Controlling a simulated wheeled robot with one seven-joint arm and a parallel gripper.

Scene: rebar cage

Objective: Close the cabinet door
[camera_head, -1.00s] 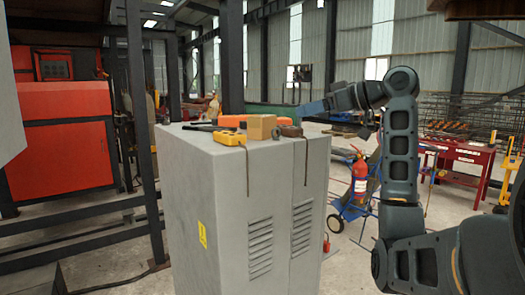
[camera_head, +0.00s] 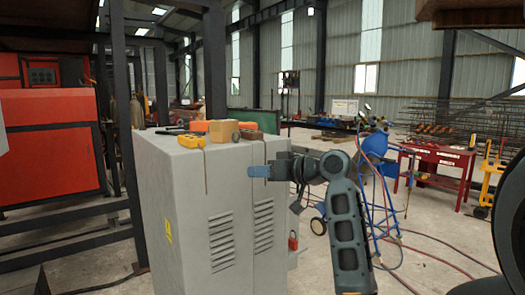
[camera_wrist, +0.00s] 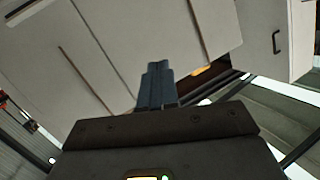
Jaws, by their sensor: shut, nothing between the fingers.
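The grey metal cabinet (camera_head: 165,190) stands left of centre in the head view. Its front has two louvred door panels, a left one (camera_head: 221,262) and a right one (camera_head: 270,262), with a seam between them. I cannot tell whether either stands ajar. My gripper (camera_head: 252,171) is shut and empty, in front of the upper part of the right panel, pointing left. Contact with the panel cannot be made out. In the wrist view my shut fingers (camera_wrist: 157,68) point at pale flat panels (camera_wrist: 110,50) with dark seams. A panel at right carries a dark handle (camera_wrist: 276,42).
A yellow device (camera_head: 187,141), a cardboard box (camera_head: 223,131) and other tools lie on the cabinet top. A blue cart (camera_head: 372,145) with hoses stands behind my arm. A red table (camera_head: 440,165) is farther right.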

